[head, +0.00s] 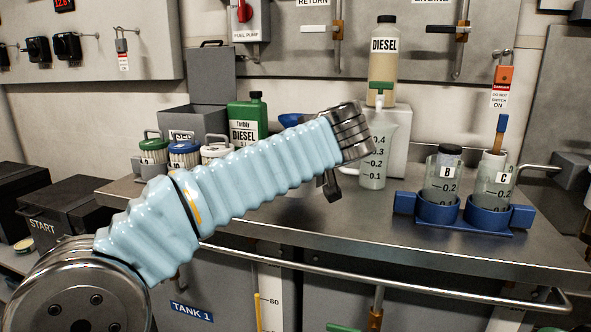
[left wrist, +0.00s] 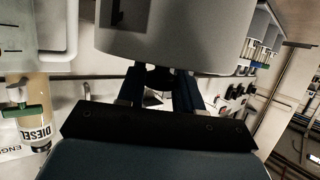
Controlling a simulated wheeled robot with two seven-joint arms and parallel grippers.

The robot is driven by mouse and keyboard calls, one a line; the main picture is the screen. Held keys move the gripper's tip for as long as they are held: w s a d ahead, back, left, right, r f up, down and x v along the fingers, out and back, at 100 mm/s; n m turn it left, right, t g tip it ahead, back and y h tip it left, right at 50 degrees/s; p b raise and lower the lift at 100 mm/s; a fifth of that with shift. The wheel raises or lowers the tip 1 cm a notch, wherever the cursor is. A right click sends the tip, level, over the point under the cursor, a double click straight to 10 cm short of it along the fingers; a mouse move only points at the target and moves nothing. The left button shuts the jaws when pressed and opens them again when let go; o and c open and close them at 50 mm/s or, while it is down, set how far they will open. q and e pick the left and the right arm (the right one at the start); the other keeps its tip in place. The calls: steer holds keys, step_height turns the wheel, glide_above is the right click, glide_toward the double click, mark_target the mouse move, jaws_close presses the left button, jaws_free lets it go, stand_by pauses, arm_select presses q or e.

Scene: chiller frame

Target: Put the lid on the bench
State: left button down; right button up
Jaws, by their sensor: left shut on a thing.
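The steel bench (head: 345,228) runs across the head view with a rail along its front. My left arm reaches over it from the left. In the head view my left gripper (head: 329,187) is mostly hidden behind its own wrist, and I see no lid there. My right gripper is not in view.
A measuring jug (head: 373,160) and a diesel bottle on a white stand (head: 396,135) are behind the wrist. A blue holder (head: 459,237) with jars B and C stands right. A green diesel can (head: 247,118) and several small jars are left. The front middle bench is clear.

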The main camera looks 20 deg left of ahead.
arm_select(q)
steer(key=shift+w+a+f, duration=0.15)
steer(key=shift+a+f, duration=0.1)
steer(key=shift+f, duration=0.05)
steer(key=f, duration=0.2)
steer(key=shift+w+a+f+b, duration=0.15)
steer(key=shift+a+f+b, duration=0.05)
steer(key=shift+f+b, duration=0.2)
steer(key=shift+f, duration=0.4)
steer(key=shift+f, duration=0.1)
steer(key=shift+f+b, duration=0.15)
steer(key=shift+b, duration=0.15)
steer(key=c, duration=0.8)
jaws_free()
steer(key=shift+o, duration=0.2)
